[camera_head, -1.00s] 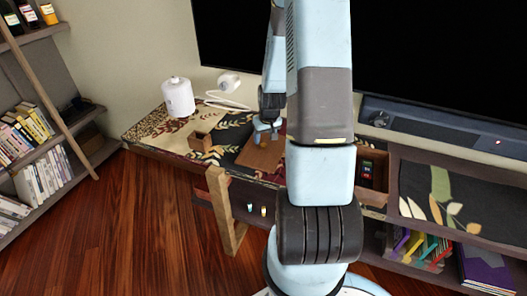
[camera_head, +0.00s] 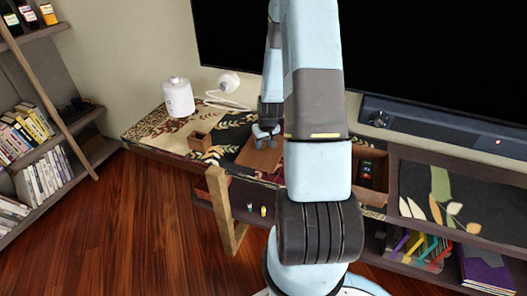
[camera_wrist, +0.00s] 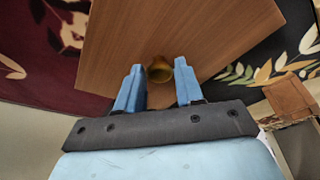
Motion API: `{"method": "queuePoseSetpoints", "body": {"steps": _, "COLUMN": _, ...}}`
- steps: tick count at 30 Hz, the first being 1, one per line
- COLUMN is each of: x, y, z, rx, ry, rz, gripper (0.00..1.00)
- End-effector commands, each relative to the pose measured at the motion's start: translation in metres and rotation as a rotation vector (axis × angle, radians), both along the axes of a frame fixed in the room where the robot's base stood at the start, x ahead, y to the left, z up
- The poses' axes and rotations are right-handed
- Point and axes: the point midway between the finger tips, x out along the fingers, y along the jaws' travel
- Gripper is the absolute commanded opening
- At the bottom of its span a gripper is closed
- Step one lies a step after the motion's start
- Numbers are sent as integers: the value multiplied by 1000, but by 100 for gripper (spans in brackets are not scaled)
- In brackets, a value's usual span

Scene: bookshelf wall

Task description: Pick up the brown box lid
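The brown box lid (camera_head: 257,158) is a flat wooden board on the patterned cabinet top, partly behind my arm in the head view. In the wrist view the lid (camera_wrist: 205,35) fills the upper middle and has a small brass-coloured knob (camera_wrist: 160,71). My gripper (camera_head: 265,136) is over the lid. In the wrist view my gripper (camera_wrist: 159,68) has its two blue fingers apart, with the knob showing between their tips. The fingers show clear gaps to the knob; how high the tips are above the lid I cannot tell.
A white canister (camera_head: 178,97) and a white device (camera_head: 228,83) are farther back. A large dark screen (camera_head: 440,60) and a soundbar (camera_head: 440,122) stand behind.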

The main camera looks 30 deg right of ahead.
Motion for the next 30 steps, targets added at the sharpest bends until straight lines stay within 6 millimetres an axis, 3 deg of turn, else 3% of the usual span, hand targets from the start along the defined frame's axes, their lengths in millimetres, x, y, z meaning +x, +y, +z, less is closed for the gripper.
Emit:
{"method": "queuePoseSetpoints", "body": {"steps": 11, "x": 0, "y": 0, "z": 0, "rx": 0, "ry": 0, "rz": 0, "gripper": 0}}
{"method": "queuePoseSetpoints", "body": {"steps": 23, "x": 0, "y": 0, "z": 1, "rx": 0, "ry": -1, "rz": 0, "gripper": 0}}
{"method": "queuePoseSetpoints", "body": {"steps": 30, "x": 1, "y": -1, "z": 20, "rx": -1, "ry": -4, "rz": 0, "gripper": 0}}
